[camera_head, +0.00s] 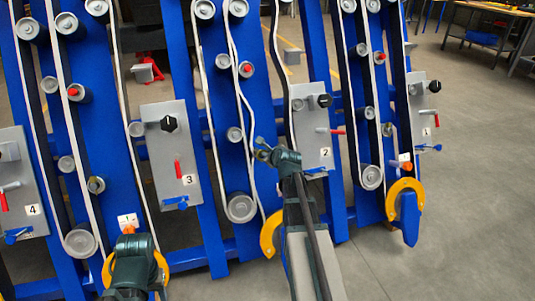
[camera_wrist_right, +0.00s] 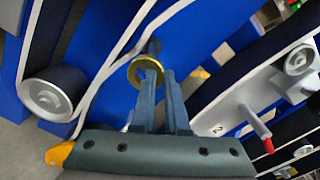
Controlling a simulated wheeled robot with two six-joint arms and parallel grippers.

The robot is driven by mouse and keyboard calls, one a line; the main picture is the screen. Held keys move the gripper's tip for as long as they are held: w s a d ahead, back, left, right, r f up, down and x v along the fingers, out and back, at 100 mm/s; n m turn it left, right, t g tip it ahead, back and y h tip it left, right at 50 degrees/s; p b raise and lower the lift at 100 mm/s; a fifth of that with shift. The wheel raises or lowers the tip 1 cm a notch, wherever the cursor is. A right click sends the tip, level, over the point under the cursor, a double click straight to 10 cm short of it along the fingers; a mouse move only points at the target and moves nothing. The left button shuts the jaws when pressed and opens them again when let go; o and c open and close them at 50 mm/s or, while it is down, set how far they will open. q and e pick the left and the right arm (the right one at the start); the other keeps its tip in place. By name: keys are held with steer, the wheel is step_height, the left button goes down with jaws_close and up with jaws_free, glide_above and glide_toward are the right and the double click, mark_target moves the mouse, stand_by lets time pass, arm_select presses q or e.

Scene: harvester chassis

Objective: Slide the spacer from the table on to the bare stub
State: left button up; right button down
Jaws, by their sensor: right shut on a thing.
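My right gripper (camera_head: 264,153) reaches up to the blue chassis panel between plates 3 and 2. In the right wrist view its two fingers (camera_wrist_right: 160,76) are shut on the spacer, a brass-coloured ring (camera_wrist_right: 145,69) at their tips. Just beyond the ring a short dark stub (camera_wrist_right: 152,46) stands out from the blue panel. The ring overlaps the stub's near end in this view; I cannot tell whether it is around it or only in front. My left wrist (camera_head: 135,262) shows low at the left; its fingertips cannot be made out.
Grey rollers (camera_head: 240,207) and pale belts run close around the right gripper. The plate numbered 2 (camera_head: 312,118), with a black knob and red handle, stands just right of it. A yellow ring guard (camera_head: 272,236) is below. Open floor lies at the right, with a workbench (camera_head: 490,22) behind.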

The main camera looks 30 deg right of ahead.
steer(key=shift+w, duration=0.1)
steer(key=shift+w+d+f+b, duration=0.15)
steer(key=shift+w+f+b, duration=0.2)
steer(key=shift+w, duration=0.1)
steer(key=p+v, duration=0.1)
steer(key=v, duration=0.2)
steer(key=shift+s+r+p, duration=0.15)
steer(key=shift+s+p, duration=0.05)
steer(key=shift+p, duration=0.2)
stand_by(0.3)
steer(key=shift+b+x, duration=0.45)
steer(key=shift+x, duration=0.5)
steer(key=shift+w+f, duration=0.3)
steer(key=shift+w, duration=0.15)
stand_by(1.5)
steer(key=shift+s+r, duration=0.15)
steer(key=shift+s, duration=0.1)
steer(key=shift+w+d+f+b, duration=0.1)
steer(key=shift+w+f+b, duration=0.2)
steer(key=shift+w+b, duration=0.15)
stand_by(1.4)
